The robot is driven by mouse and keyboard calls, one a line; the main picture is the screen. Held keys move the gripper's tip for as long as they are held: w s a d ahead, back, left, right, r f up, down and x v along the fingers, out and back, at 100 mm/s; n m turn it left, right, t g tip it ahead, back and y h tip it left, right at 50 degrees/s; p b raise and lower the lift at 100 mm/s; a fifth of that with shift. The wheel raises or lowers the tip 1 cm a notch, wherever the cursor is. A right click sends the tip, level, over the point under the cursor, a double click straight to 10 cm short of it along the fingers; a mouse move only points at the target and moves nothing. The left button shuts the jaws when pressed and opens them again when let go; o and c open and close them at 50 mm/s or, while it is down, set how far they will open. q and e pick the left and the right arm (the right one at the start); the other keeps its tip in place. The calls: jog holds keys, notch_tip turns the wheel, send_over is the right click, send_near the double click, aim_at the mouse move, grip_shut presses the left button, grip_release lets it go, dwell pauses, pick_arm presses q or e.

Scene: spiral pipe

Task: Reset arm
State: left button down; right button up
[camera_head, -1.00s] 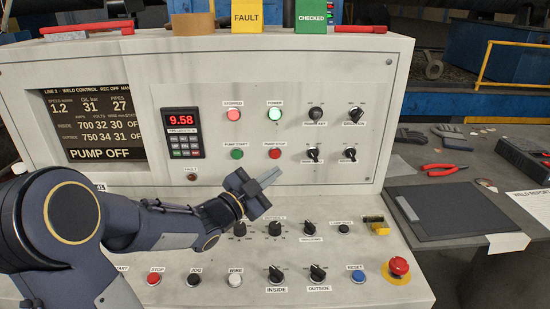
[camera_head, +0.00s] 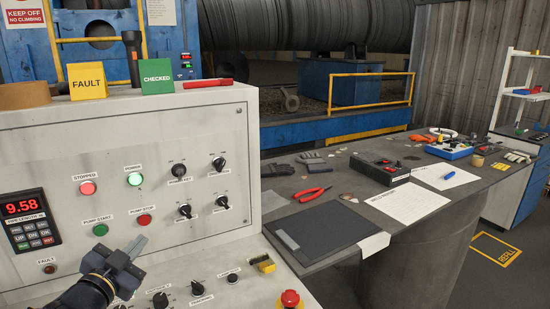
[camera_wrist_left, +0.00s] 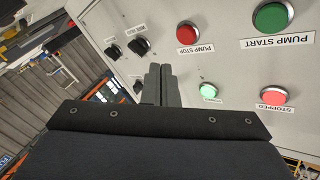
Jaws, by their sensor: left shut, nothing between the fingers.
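My left gripper (camera_head: 135,247) comes in at the lower left of the head view, in front of the control panel (camera_head: 245,165) and below the red pump stop button (camera_head: 144,220). Its fingers are closed together with nothing between them. In the left wrist view the two shut fingers (camera_wrist_left: 161,84) point at the panel, with the pump stop button (camera_wrist_left: 188,34) and the lit green power lamp (camera_wrist_left: 208,91) beyond them. They appear apart from the panel face. My right gripper is in neither view.
The green pump start button (camera_head: 100,230), several black knobs and a red emergency stop (camera_head: 290,299) are near the arm. A dark table (camera_head: 430,210) to the right holds a clipboard (camera_head: 320,232), red pliers (camera_head: 312,193) and papers. FAULT (camera_head: 87,82) and CHECKED (camera_head: 157,77) signs stand on top.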

pick_arm(q)
jog(key=s+d+f+n+g+h+p, duration=0.1)
jog(key=s+d+n+g+p, duration=0.2)
jog(key=s, duration=1)
jog(key=s+d+f+n+g+h+p, duration=0.1)
jog(key=s+d+f+n+g+p, duration=0.1)
jog(key=s+d+n+g, duration=0.4)
jog(key=s+d+g+p, duration=0.1)
jog(key=s+d+g, duration=0.2)
jog(key=s, duration=0.4)
jog(key=shift+d+f, duration=0.15)
jog(key=shift+d, duration=0.05)
